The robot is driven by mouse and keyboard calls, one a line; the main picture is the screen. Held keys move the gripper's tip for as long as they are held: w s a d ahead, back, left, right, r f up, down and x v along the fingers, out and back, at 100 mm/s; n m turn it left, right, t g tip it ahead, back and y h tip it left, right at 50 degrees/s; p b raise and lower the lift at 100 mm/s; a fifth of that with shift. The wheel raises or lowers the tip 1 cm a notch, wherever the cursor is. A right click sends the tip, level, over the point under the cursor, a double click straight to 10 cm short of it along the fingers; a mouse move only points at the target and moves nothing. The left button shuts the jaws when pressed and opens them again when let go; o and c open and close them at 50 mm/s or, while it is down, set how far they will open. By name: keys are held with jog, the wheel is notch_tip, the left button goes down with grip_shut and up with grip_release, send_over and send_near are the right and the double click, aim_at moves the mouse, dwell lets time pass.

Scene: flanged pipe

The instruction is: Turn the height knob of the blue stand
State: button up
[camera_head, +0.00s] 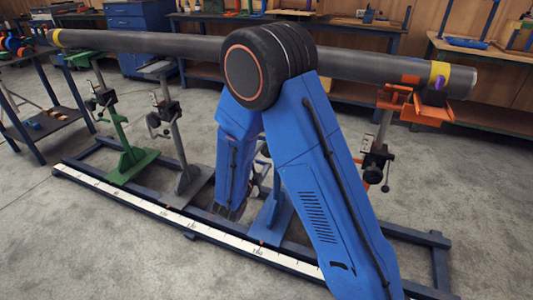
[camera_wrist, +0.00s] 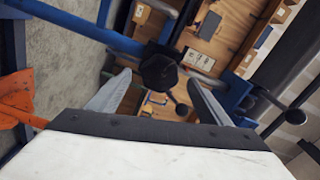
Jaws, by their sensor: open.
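The blue stand (camera_head: 273,218) stands on the floor rail in the head view. My blue arm hides most of it, including its knob. In the wrist view a dark faceted knob (camera_wrist: 158,72) shows near the middle, with a thin rod and a small dark ball beside it. My gripper (camera_wrist: 157,80) is open, its two grey fingers spread to either side of the knob. I cannot tell whether they reach past it or touch it. In the head view the gripper is low behind my arm and hard to make out.
A long dark pipe (camera_head: 150,43) runs overhead. A green stand (camera_head: 128,160) and a grey stand (camera_head: 185,165) are to the left. An orange stand (camera_head: 412,103) is to the right, and orange also shows at the wrist view's left edge. A white scale (camera_head: 165,214) runs along the rail.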

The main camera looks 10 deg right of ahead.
jog(key=v, duration=1)
jog(key=shift+s+a, duration=0.2)
jog(key=shift+s, duration=0.1)
jog(key=s+d+r+m+g+h, duration=0.1)
jog(key=s+d+r+m+g, duration=0.35)
jog(key=d+m, duration=0.45)
jog(key=s+d+r+m+g+h, duration=0.1)
jog(key=s+d+r+m+g, duration=0.2)
jog(key=s+d+m+g, duration=0.45)
jog(key=s+d+r+m+g+y, duration=0.15)
jog(key=s+d+m+y, duration=0.25)
jog(key=s+d+m, duration=0.7)
jog(key=s+a+r+m+t+y, duration=0.2)
jog(key=s+a+r+m+y, duration=0.1)
jog(key=m, duration=0.8)
jog(key=s+a+r+m+t+y, duration=0.1)
jog(key=s+a+r+m+y, duration=0.2)
jog(key=m, duration=0.8)
jog(key=a+y, duration=0.2)
jog(key=a, duration=0.1)
jog(key=shift+s+a+t+y, duration=0.25)
jog(key=shift+s+t+y, duration=0.05)
jog(key=shift+s+t, duration=0.1)
